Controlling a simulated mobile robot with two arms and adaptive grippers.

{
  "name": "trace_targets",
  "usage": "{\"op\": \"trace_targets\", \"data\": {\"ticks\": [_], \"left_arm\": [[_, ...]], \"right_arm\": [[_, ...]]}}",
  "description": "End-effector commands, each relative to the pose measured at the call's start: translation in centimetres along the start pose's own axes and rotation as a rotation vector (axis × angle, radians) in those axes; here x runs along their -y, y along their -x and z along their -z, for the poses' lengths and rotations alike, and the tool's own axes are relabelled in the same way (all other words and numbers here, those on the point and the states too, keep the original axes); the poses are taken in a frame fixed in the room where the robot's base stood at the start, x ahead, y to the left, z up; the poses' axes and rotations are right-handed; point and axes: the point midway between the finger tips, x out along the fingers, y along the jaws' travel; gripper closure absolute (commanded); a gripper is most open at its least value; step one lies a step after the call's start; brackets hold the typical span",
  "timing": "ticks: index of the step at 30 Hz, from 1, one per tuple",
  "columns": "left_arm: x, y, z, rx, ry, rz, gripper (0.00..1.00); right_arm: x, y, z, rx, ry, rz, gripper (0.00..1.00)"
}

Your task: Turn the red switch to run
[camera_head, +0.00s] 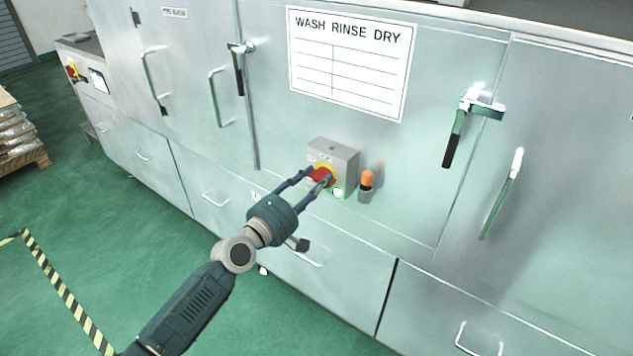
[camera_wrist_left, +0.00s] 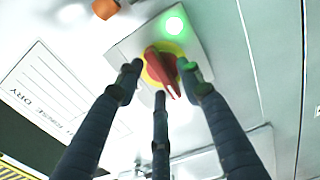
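The red switch (camera_head: 320,174) is a red knob on a yellow round plate, on the front of a small grey box (camera_head: 334,155) fixed to the metal cabinet. In the left wrist view the red knob (camera_wrist_left: 162,66) stands slanted on its yellow disc. My left gripper (camera_head: 319,177) is at the switch, its fingers spread around the knob. In the wrist view my left gripper (camera_wrist_left: 160,78) shows fingertips on either side of the knob and a third finger below, with small gaps visible. The box lettering is too small to read. My right gripper is not in view.
A green light (camera_head: 337,192) glows on the box, and it also shows in the wrist view (camera_wrist_left: 173,25). An orange lamp (camera_head: 367,179) sticks out to the right of the box. Black-gripped door handles (camera_head: 453,140) project from the cabinet.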

Motion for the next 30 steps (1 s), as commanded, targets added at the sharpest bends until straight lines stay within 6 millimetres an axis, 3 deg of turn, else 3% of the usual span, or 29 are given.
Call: {"op": "trace_targets", "data": {"ticks": [12, 18, 30], "left_arm": [[0.04, -0.99, -0.04, 0.000, -0.001, 0.001, 0.62], [0.04, -0.97, -0.03, 0.000, -0.001, 0.001, 1.00], [0.12, -0.95, -0.06, 0.000, -0.048, 0.001, 1.00]], "right_arm": [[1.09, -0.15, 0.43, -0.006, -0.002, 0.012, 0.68], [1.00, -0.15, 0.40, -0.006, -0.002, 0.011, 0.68], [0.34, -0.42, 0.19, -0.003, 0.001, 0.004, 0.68]]}}
